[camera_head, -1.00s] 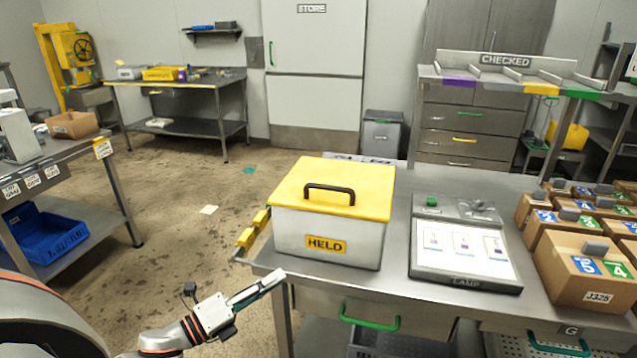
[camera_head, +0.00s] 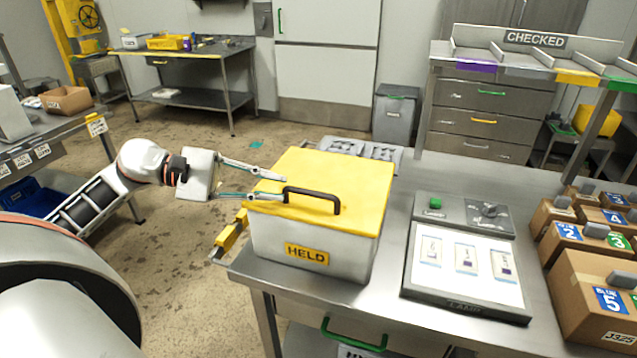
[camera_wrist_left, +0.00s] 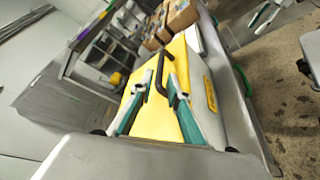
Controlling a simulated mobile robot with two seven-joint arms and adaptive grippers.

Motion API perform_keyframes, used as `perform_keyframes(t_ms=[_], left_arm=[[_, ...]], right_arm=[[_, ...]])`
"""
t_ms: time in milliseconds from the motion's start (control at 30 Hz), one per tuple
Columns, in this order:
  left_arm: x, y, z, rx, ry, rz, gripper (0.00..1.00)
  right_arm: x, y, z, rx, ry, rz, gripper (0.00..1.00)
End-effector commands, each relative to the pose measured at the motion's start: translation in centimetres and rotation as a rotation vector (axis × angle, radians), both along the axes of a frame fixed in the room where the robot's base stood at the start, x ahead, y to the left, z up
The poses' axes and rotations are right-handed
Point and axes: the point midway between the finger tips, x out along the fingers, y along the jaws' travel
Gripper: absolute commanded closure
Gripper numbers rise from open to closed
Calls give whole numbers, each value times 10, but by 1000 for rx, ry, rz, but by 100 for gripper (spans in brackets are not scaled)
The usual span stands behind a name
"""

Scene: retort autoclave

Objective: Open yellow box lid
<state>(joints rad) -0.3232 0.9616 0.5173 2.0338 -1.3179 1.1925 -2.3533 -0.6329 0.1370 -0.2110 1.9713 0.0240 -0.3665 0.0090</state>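The box (camera_head: 310,240) is white with a yellow lid (camera_head: 345,180) and a HELD label, and stands on the steel table's left end. The lid lies flat on it, shut. A dark handle (camera_head: 313,197) arches over the lid's top. My left gripper (camera_head: 282,188) is open, its two fingers apart, with the fingertips at the handle's left end. In the left wrist view the fingers point along the yellow lid (camera_wrist_left: 165,95), with the handle (camera_wrist_left: 160,72) between or just beyond the tips. Contact cannot be told.
A lamp panel (camera_head: 465,265) with cards lies right of the box. Several cardboard boxes (camera_head: 600,285) stand at the table's right. Yellow clips (camera_head: 232,232) sit at the left table edge. A CHECKED rack (camera_head: 530,55) stands behind.

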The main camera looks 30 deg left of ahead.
Motion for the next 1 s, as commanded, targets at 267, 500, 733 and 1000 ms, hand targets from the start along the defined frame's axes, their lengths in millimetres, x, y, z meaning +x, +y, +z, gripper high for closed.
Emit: perform_keyframes(t_ms=[267, 500, 733, 1000], left_arm=[[16, -24, -3, -2, -2, -2, 84], [33, -49, -10, -4, 0, -1, 84], [41, -61, -15, -3, 1, 1, 84], [42, -62, -16, -3, 2, 0, 84]], right_arm=[[-17, 0, -7, -4, 40, 3, 60], [-10, 0, 8, -4, 24, 3, 60], [-6, 0, 19, -2, 9, 3, 60], [-7, 0, 16, -4, 13, 3, 60]])
